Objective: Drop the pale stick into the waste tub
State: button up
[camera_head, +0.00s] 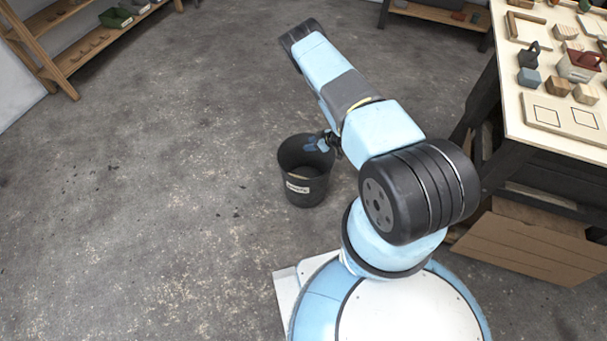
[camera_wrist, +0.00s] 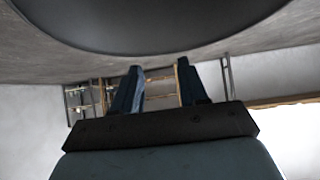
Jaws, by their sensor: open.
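The waste tub (camera_head: 305,188) is a black bucket with a pale label on its front, standing on the floor left of my arm. A small pale tan strip (camera_head: 299,174) shows inside it and looks like the pale stick, mostly hidden by the tub's wall. My gripper (camera_head: 319,143) is at the tub's back right rim, partly over its mouth. In the wrist view my gripper (camera_wrist: 158,72) has its two blue fingers apart with nothing between them. The dark tub (camera_wrist: 160,25) fills the top of that view.
A workbench (camera_head: 530,100) with several blocks and wooden pieces stands at the right. A cardboard sheet (camera_head: 530,248) leans below it. A wooden shelf (camera_head: 95,60) stands at the back left. The floor (camera_head: 150,200) left of the tub is clear.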

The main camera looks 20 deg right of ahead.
jog(key=v, duration=1.3)
jog(key=shift+s+d+r, duration=0.2)
jog(key=shift+r, duration=0.05)
